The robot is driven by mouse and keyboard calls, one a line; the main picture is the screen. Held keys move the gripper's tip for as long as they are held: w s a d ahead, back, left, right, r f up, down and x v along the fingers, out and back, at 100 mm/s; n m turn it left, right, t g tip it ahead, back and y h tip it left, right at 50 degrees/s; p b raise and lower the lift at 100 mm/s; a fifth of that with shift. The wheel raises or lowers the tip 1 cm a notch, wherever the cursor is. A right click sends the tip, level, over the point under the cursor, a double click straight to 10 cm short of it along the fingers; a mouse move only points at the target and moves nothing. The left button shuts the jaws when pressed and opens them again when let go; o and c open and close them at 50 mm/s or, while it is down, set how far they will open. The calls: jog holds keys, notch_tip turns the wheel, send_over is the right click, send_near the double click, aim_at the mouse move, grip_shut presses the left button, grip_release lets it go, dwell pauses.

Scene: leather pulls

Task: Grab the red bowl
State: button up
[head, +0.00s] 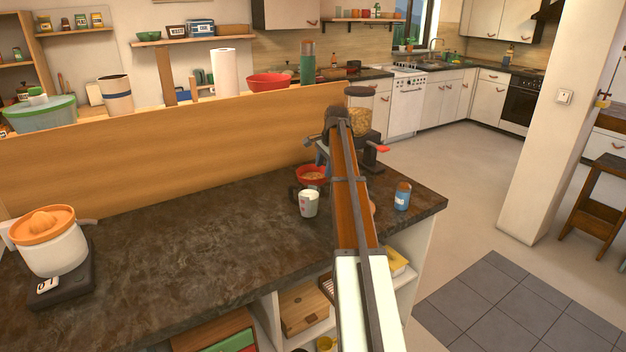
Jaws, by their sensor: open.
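One red bowl (312,174) stands on the dark stone counter, with something light brown in it. It is close behind a white mug (309,203) and partly hidden by my arm. A second, larger red bowl (269,83) sits on the raised wooden ledge behind the counter. My arm reaches forward from the bottom of the picture and bends down at its far end. My gripper (322,158) is small and partly hidden there, just above and behind the nearer red bowl. It is open, and I see nothing held.
A cereal dispenser (359,115) stands behind my arm. A blue-labelled bottle (402,196) is near the counter's right end. An orange-topped juicer (50,240) stands at the left. The wooden partition (170,145) rises behind the counter, whose middle left is clear.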

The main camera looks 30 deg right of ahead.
aim_at(321, 179)
jog(key=shift+x, duration=3.2)
jog(key=shift+s+a, duration=0.15)
jog(key=shift+s, duration=0.05)
grip_shut()
